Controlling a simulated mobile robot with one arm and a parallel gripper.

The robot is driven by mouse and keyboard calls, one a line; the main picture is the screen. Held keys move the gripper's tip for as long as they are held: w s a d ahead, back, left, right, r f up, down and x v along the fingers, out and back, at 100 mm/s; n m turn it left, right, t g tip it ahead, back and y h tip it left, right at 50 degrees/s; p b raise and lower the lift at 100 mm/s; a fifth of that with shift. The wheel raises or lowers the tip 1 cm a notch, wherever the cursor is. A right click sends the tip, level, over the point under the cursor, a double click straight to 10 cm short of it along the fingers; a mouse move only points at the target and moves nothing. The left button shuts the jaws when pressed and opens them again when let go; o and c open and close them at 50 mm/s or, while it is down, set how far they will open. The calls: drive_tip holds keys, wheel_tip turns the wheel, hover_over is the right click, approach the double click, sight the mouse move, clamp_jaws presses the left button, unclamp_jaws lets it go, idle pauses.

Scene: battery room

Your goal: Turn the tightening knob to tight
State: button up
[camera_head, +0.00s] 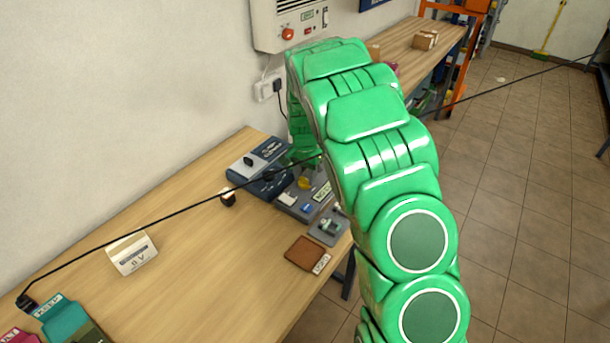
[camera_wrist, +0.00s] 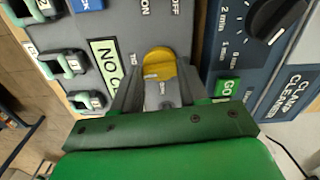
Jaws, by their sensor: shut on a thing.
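In the wrist view a yellow knob (camera_wrist: 160,66) with a rounded top sits on a grey panel (camera_wrist: 120,20). My gripper (camera_wrist: 158,88) is shut on it, one dark finger on each side. A light plate with small, unreadable print shows between the fingers, just below the yellow top. I cannot read a tight mark or tell how far the knob is turned. In the head view the yellow knob (camera_head: 304,183) shows at the back right of the wooden bench, and my green arm hides much of the panel and gripper.
A blue clamp cleaner (camera_wrist: 225,50) with a black dial (camera_wrist: 278,14) and green GO button (camera_wrist: 226,87) stands close on the right. A brown pad (camera_head: 305,253) and a card (camera_head: 133,253) lie on the bench (camera_head: 215,275). Its middle is mostly clear.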

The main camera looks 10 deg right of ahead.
sight(305, 179)
drive_tip(key=shift+r, duration=0.1)
idle(0.3)
drive_tip(key=o, duration=1.1)
drive_tip(key=shift+r, duration=0.1)
wheel_tip(305, 179, up, 7)
drive_tip(key=shift+f, duration=0.1)
drive_tip(key=shift+r, duration=0.35)
